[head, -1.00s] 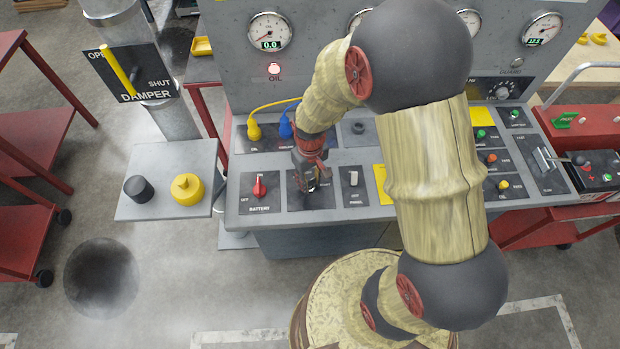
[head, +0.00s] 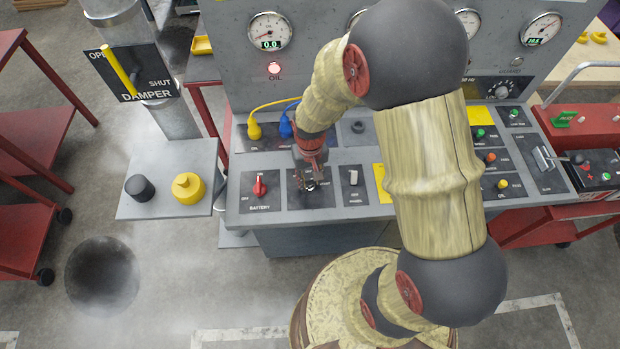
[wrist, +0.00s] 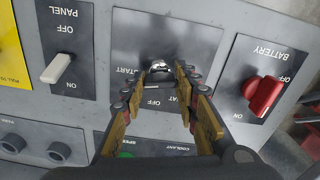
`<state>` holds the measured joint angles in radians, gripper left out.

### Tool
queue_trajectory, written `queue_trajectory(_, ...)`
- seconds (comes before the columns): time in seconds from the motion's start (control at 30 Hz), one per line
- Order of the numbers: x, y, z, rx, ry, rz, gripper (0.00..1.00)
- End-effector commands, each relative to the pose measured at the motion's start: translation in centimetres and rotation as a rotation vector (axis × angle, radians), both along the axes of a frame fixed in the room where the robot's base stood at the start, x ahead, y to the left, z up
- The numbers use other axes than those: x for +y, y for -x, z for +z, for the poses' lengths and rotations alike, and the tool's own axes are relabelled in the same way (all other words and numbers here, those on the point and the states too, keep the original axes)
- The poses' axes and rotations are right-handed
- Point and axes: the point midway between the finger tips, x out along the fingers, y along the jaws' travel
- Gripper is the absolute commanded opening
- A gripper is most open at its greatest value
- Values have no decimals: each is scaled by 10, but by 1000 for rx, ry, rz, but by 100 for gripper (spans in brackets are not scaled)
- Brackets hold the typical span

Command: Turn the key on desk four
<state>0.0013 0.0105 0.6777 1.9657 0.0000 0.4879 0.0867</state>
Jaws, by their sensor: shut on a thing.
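The silver key (wrist: 160,67) stands in a dark plate between START and OFF labels on the desk's sloping panel. In the head view, the key (head: 311,187) shows only as a small bright bit under the fingers. My gripper (wrist: 163,74) points down at the plate, with its fingertips on either side of the key and shut on it. In the head view, my gripper (head: 311,178) covers much of the plate. The key's exact angle is hard to tell.
The red battery switch (head: 260,186) and white panel switch (head: 353,178) flank the key plate closely. Yellow (head: 254,130) and blue (head: 286,127) plugs stand behind. A side shelf (head: 152,211) holds a black knob and a yellow cap.

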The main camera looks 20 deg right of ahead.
Motion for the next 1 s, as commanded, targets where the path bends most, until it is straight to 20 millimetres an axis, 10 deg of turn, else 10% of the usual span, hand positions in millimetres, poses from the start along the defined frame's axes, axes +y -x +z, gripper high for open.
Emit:
queue_trajectory(0.03,0,0,0,-1,0,0,5)
queue_trajectory(0.07,0,0,0,-1,0,0,30)
queue_trajectory(0.37,0,0,0,0,0,1,48)
queue_trajectory(0.77,0,-1,5,-3,0,1,48)
queue_trajectory(1.0,0,-2,45,-6,0,1,48)
